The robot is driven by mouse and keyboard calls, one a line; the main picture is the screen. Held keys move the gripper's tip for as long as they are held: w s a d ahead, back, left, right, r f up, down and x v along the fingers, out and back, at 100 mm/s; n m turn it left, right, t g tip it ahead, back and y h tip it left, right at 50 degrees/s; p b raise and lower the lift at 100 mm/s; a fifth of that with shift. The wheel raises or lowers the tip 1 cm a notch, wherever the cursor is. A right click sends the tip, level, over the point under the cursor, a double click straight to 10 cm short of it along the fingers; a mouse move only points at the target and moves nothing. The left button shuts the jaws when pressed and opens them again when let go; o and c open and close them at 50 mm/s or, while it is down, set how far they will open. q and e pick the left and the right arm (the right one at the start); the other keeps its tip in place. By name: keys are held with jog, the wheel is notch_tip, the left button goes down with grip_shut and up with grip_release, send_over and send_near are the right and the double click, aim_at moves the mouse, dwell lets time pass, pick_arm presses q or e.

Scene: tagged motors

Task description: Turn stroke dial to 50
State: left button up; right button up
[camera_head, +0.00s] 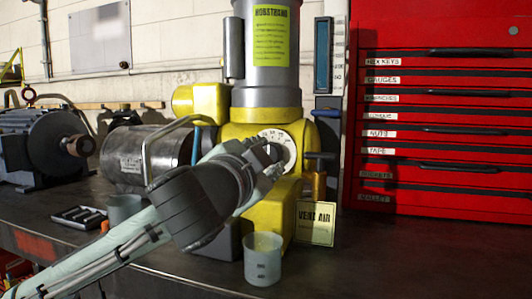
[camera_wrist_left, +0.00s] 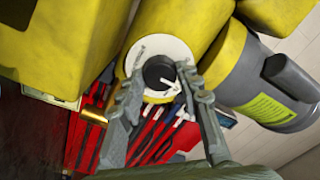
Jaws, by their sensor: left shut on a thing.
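The stroke dial, a cream disc with dark marks (camera_head: 288,146), sits on the front of the yellow pump body (camera_head: 288,190). Its numbers are too small to read. In the left wrist view the dial (camera_wrist_left: 150,48) surrounds a dark round knob (camera_wrist_left: 158,72), with a pale pointer mark near it. My left gripper (camera_head: 268,154) reaches in from the left and covers part of the dial. In the left wrist view its two fingers (camera_wrist_left: 160,80) stand on either side of the knob, shut on it. My right gripper is not in view.
A brass-coloured valve (camera_head: 319,184) with a dark handle and a "VENT AIR" tag (camera_head: 315,223) stand right of the dial. A translucent cup (camera_head: 263,259) stands in front of the pump. A red tool cabinet (camera_head: 440,130) fills the right. Motors (camera_head: 42,145) stand at left.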

pick_arm(q)
jog(key=o, duration=1.2)
jog(key=shift+c, duration=0.2)
jog(key=shift+s, duration=0.1)
jog(key=v, duration=0.7)
jog(key=shift+s, duration=0.15)
jog(key=shift+a, duration=0.1)
